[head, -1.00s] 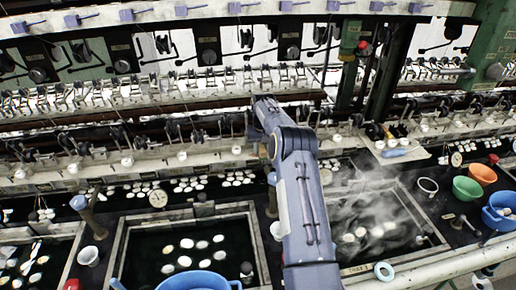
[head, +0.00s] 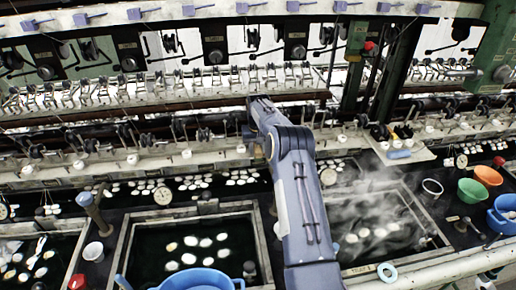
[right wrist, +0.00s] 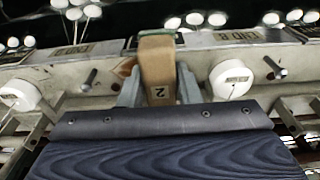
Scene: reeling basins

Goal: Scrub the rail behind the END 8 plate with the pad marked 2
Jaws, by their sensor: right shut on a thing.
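My right gripper (right wrist: 158,88) is shut on a tan block-shaped pad (right wrist: 158,60) marked 2, with a green layer at its far end. The END 8 plate (right wrist: 240,36) shows upside down in the right wrist view, to the right of the pad, on the pale rail (right wrist: 65,78). The pad's far end is over the rail's edge; I cannot tell whether it touches. My left gripper is not in view.
White round knobs (right wrist: 231,79) and dark pegs stand along the rail beside the pad. Basins (head: 262,262) with white cocoons lie in front, the right one steaming. A blue bowl (head: 197,279), green bowl (head: 471,190) and orange bowl (head: 488,176) stand around them.

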